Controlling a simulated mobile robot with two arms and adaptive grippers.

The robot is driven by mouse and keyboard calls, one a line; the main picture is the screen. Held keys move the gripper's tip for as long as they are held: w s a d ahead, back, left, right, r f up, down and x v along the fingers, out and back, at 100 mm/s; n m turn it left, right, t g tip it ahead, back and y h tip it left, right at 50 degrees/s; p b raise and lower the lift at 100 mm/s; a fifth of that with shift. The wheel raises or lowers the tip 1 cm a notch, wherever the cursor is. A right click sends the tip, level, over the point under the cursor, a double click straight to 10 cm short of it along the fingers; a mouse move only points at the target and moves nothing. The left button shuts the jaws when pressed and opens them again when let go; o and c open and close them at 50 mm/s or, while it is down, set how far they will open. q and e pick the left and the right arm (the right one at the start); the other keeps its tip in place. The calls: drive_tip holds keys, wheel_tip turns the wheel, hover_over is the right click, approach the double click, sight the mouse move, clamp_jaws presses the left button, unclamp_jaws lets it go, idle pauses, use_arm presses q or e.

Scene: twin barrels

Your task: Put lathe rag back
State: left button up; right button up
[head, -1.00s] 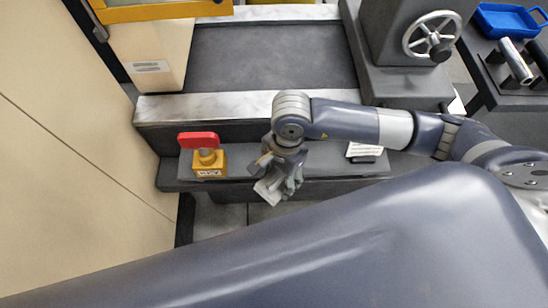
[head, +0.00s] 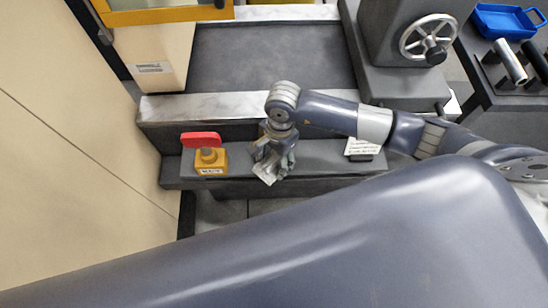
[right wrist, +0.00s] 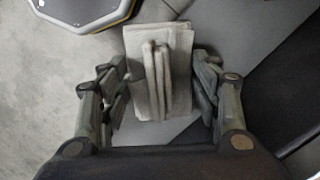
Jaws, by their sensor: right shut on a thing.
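The lathe rag (head: 266,178) is a pale grey folded cloth, pinched by my right gripper (head: 274,160) near the front ledge of the lathe. In the right wrist view the rag (right wrist: 180,45) shows as a flat pale cloth with a raised fold between the two fingers of my right gripper (right wrist: 160,85). In the head view the rag hangs below the fingers, over or just in front of the ledge; I cannot tell whether it touches it. My left gripper is not in view.
The dark ledge (head: 320,172) carries a yellow block with a red handle (head: 203,145) to the left and a white label card (head: 362,148) to the right. A handwheel (head: 428,38) and a blue tray (head: 508,20) are farther right. A cream panel (head: 80,130) stands left.

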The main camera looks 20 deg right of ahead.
drive_tip(key=shift+f, duration=0.2)
drive_tip(key=o, duration=1)
drive_tip(key=shift+o, duration=0.2)
drive_tip(key=shift+r, duration=0.1)
drive_tip(key=shift+r, duration=0.2)
wheel_tip(320, 180, up, 12)
drive_tip(key=d+b, duration=0.1)
drive_tip(key=shift+w+d+f+b, duration=0.15)
drive_tip(key=shift+w+b, duration=0.15)
drive_tip(key=shift+b, duration=0.1)
